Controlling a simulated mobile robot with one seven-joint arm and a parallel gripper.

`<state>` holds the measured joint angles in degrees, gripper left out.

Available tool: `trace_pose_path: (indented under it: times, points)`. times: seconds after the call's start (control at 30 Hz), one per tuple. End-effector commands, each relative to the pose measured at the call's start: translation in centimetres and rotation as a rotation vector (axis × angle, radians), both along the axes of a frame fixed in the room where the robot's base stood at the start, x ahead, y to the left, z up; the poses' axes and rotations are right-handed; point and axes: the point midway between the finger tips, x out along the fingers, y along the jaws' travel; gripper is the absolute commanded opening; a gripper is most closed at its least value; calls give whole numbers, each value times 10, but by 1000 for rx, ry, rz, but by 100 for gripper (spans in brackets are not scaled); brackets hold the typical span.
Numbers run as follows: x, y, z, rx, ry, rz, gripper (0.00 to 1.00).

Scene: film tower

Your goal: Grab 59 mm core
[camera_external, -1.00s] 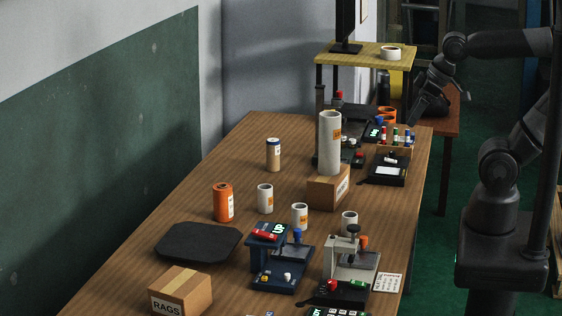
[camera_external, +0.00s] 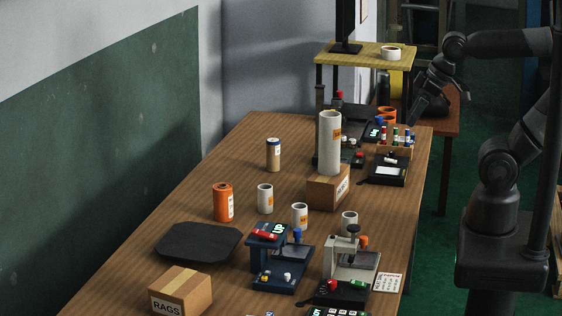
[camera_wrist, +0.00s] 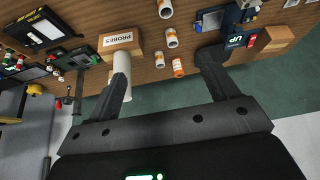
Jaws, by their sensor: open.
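A tall, wide white core with an orange label (camera_external: 329,145) stands on a cardboard box (camera_external: 325,193). No size is readable, so I cannot tell which is 59 mm. My gripper (camera_external: 428,106) is at the table's far right, apart from the cores. In the wrist view my gripper (camera_wrist: 163,66) is open and empty; its left finger partly covers the tall core (camera_wrist: 122,64).
A black mat (camera_external: 198,242), a RAGS box (camera_external: 180,290), a blue press (camera_external: 268,255) and a grey press (camera_external: 340,262) fill the front. A yellow shelf (camera_external: 365,54) stands behind.

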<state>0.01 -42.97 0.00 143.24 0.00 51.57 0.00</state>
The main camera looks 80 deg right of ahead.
Motion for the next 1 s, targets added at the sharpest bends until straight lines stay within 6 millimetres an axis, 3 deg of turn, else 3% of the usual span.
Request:
trace_pose_path:
  times: [0.47,0.67,1.0]
  points:
    - [0,0,0,0,0,0,79]
    - [0,0,0,0,0,0,65]
    - [9,1,-4,5,23,-5,65]
